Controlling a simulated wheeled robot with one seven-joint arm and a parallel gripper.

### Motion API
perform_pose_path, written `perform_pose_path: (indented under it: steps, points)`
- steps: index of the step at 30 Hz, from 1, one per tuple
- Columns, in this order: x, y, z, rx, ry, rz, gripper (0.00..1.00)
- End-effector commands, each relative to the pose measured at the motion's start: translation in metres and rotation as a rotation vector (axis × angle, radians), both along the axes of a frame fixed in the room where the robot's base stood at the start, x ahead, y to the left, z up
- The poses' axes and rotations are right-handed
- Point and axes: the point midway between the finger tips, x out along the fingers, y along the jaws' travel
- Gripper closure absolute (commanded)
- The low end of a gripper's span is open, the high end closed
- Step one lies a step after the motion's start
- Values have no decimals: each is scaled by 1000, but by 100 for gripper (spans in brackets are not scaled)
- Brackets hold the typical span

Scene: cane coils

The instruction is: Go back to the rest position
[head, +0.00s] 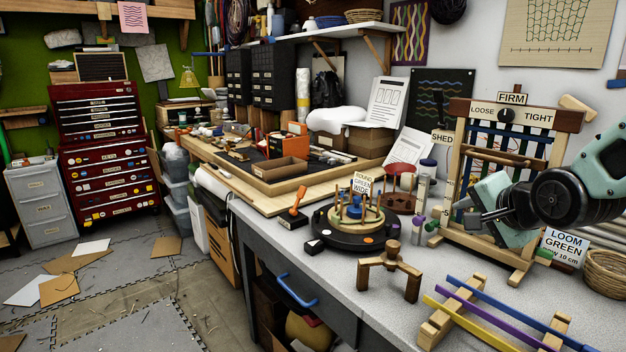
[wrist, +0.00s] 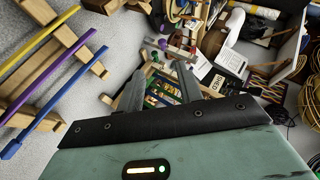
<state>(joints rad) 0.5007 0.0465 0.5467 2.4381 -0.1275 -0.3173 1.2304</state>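My gripper (head: 467,217) is at the right in the head view, raised above the grey worktop and in front of the wooden loom frame (head: 572,118). Its fingers point to the left there. In the wrist view the two fingers of my gripper (wrist: 158,84) stand apart, with no object held between them. The loom stands upright with a knob and the labels "FIRM", "LOOSE" and "TIGHT" at its top. My gripper and arm hide part of its middle and right side.
Wooden rests carry blue, yellow and purple rods (head: 490,322) at the front right. A small wooden stand (head: 391,265) and a round black turntable with pegs (head: 345,238) stand to the left. A wicker basket (head: 606,272) is at the right edge. Open floor lies at the left.

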Motion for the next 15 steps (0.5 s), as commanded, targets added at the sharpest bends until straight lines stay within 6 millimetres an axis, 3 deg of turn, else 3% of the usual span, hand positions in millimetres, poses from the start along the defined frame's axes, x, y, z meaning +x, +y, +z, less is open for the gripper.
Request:
perform_pose_path:
  steps: [1, 6, 12, 15]
  points:
    - [-15, 27, -8, -77, 59, 97, 64]
    - [-79, 91, -37, -349, 255, 453, 64]
    - [-174, 139, -58, -630, 434, 944, 64]
    - [-220, 150, -63, -736, 499, 1180, 64]
